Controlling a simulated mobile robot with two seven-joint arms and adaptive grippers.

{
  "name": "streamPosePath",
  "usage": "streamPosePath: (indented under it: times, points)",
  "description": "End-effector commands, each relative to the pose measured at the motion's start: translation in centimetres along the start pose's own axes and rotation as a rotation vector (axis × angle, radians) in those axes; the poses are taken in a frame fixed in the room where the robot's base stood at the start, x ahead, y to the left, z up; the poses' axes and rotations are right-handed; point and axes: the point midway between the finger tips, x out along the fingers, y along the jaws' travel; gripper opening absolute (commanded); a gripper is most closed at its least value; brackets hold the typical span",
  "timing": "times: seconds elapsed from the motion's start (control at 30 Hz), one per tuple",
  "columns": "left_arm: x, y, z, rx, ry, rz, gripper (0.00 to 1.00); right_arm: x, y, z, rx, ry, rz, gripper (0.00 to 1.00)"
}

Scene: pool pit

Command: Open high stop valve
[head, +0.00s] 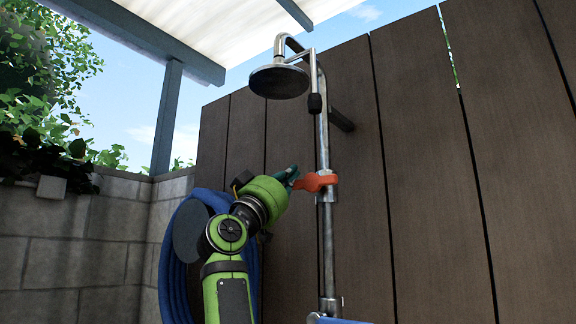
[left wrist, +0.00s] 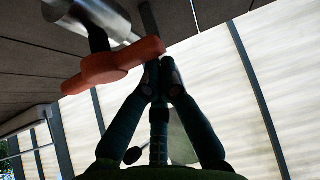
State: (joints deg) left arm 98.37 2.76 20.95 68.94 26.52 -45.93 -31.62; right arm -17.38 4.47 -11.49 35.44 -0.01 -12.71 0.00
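The high stop valve has an orange-red handle (head: 315,181) on the vertical metal shower pipe (head: 323,145), lying roughly level across it. The handle also shows in the left wrist view (left wrist: 105,68), with one end close to my fingertips. My left gripper (head: 291,176) is at the handle's left end in the head view. In the left wrist view the green fingers (left wrist: 159,67) converge with their tips almost together, and the handle's end is just beyond them. I cannot tell whether they touch it. My right gripper is not in view.
The round shower head (head: 279,81) hangs above the valve. A dark plank wall (head: 420,150) stands close behind the pipe. A coiled blue hose (head: 176,270) hangs behind my left arm. A grey block wall (head: 80,240) is at left.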

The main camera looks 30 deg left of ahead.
Motion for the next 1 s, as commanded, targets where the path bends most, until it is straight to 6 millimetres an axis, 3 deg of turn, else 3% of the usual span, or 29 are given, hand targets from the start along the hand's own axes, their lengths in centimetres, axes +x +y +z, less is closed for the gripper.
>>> streamPosePath:
  times: [1.0]
  points:
    - [-0.37,-0.12,0.44,-0.079,0.000,-0.064,0.00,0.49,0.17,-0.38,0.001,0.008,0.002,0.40]
